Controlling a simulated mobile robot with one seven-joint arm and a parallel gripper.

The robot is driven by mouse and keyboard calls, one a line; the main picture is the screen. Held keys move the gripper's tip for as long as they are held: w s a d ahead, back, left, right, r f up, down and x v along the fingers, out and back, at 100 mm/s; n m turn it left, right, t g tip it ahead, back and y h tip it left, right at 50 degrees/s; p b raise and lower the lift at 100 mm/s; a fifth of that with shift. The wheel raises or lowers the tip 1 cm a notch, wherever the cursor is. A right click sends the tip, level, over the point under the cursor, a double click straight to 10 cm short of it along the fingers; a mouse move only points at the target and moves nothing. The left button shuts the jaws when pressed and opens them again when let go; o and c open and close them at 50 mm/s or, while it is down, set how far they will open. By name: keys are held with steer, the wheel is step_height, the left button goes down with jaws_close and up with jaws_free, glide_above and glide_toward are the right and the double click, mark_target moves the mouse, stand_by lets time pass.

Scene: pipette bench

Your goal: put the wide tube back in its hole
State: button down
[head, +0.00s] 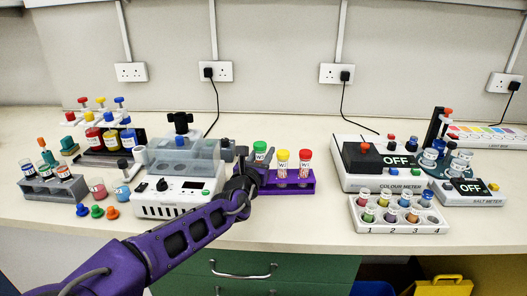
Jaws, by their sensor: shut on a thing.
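The wide tube has a green cap and a white label (260,148). It stands upright over the left end of the purple rack (300,188), a little higher than the tubes beside it. My gripper (257,160) is shut on this tube from the front left. My gripper hides the tube's lower part and the left end of the rack, so I cannot tell whether the tube's bottom is in a hole. A yellow-capped tube (283,168) and a red-capped tube (304,168) stand upright in the rack to the right.
The colour meter (392,178) and a white rack of numbered vials (398,215) stand to the right. Bare bench (325,200) lies between the purple rack and these.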

steer(key=shift+f, duration=0.4)
steer(key=shift+f, duration=0.2)
steer(key=shift+f+b, duration=0.5)
steer(key=shift+f, duration=0.05)
steer(key=c, duration=0.5)
jaws_free()
steer(key=shift+s, duration=0.1)
